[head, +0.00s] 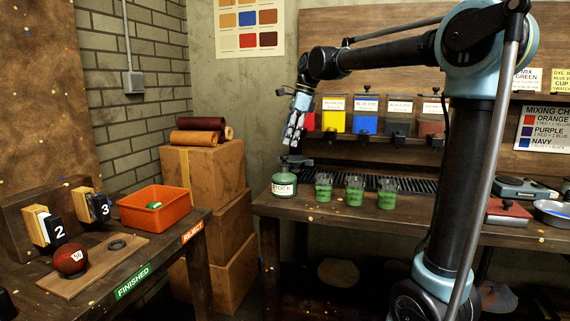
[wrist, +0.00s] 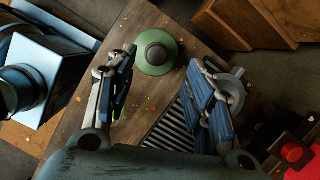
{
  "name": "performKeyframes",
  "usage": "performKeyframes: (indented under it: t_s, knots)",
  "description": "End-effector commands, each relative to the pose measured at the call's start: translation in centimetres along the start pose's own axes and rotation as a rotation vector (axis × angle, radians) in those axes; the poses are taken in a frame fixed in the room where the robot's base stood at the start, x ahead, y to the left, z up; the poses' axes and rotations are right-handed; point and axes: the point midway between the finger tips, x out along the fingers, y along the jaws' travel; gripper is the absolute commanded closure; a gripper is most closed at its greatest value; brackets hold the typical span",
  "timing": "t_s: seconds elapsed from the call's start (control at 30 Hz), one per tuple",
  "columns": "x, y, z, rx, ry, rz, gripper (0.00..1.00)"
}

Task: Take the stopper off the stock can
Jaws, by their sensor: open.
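The stock can (head: 284,188) is a squat green can with a white label reading STOCK, standing at the left end of the workbench. In the wrist view the can (wrist: 170,64) is seen from above. Its dark round stopper (wrist: 156,54) sits at the middle of the green top. In the head view a dark piece shows at the can's top, and its details are too small to tell. My gripper (head: 291,140) hangs above the can in the head view. In the wrist view my gripper (wrist: 168,72) is open, its fingers apart on either side of the can, with nothing between them.
Several green cups (head: 355,190) stand right of the can beside a dark grate (head: 400,183). Coloured dye bins (head: 365,114) line the shelf behind. At left, another table holds an orange tray (head: 155,221) and a dark red ball (head: 71,260). Cardboard boxes (head: 215,170) stand between.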

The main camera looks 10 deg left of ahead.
Motion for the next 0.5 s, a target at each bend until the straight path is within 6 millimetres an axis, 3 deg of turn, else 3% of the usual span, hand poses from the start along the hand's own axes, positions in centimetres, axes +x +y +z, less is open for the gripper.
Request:
performKeyframes:
  t_s: [0.1,0.37,0.5]
  knots:
    - [1.5,0.0,0.0,-0.001,0.0,0.0,0.52]
    - [3.0,0.1,0.0,0.0,0.0,0.0,0.52]
    - [5.0,0.2,0.0,-0.001,0.0,0.0,0.52]
